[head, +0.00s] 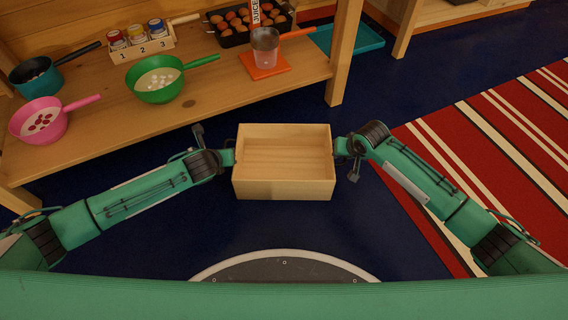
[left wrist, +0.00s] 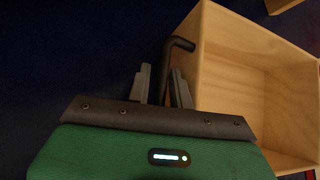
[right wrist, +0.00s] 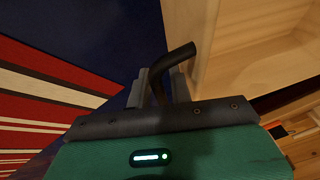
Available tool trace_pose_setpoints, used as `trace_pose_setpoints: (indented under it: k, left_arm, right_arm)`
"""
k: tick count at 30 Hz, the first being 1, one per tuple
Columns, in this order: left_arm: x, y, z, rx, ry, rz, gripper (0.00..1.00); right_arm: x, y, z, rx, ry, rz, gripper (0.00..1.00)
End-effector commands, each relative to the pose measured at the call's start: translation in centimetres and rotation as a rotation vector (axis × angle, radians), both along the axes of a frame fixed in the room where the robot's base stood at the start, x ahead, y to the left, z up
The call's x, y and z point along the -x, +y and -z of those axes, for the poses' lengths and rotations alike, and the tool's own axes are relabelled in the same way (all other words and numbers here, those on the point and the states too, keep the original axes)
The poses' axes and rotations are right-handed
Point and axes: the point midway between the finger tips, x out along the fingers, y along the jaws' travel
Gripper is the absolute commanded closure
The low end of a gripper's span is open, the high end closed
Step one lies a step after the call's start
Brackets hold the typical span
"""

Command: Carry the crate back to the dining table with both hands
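The crate (head: 284,190) is an empty, open-topped box of pale wood, held level in front of me between my two arms. A dark bent handle stands out from each short side. My left gripper (head: 231,158) is at the crate's left side, and in the left wrist view its fingers (left wrist: 164,88) are closed around the dark handle (left wrist: 180,44). My right gripper (head: 340,147) is at the right side, and in the right wrist view its fingers (right wrist: 160,88) are closed around the other handle (right wrist: 180,52). No dining table is identifiable.
A wooden counter (head: 205,95) ahead left holds a pink pan (head: 40,122), green pan (head: 160,80), teal pot (head: 36,76), jar rack (head: 140,46), egg tray (head: 240,24) and cup (head: 265,50). Its leg (head: 342,60) stands beyond the crate. A striped rug (head: 500,150) covers floor at right.

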Motion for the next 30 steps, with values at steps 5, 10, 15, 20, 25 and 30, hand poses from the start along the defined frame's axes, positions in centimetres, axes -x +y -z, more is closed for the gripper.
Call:
trace_pose_setpoints:
  k: [5, 10, 15, 20, 25, 30]
  left_arm:
    - [-0.28, -0.08, 0.24, 0.001, 0.000, 0.001, 0.79]
    - [-0.26, -0.07, 0.24, 0.001, 0.000, 0.001, 0.79]
    - [-0.26, -0.06, 0.24, 0.001, 0.000, 0.001, 1.00]
    - [-0.25, -0.06, 0.23, 0.000, 0.000, 0.000, 1.00]
    - [-0.25, -0.05, 0.24, 0.000, 0.000, 0.000, 1.00]
    - [-0.25, -0.04, 0.24, 0.000, 0.000, 0.000, 1.00]
  right_arm:
    - [-0.15, 0.05, 0.35, 0.001, 0.000, 0.000, 0.79]
    - [-0.14, 0.05, 0.34, 0.001, 0.000, -0.001, 0.79]
    - [-0.14, 0.05, 0.33, 0.001, 0.000, -0.001, 1.00]
    - [-0.13, 0.05, 0.32, 0.001, 0.000, -0.001, 1.00]
    - [-0.13, 0.05, 0.31, 0.001, 0.000, 0.000, 1.00]
    - [-0.13, 0.05, 0.31, 0.001, 0.000, 0.000, 1.00]
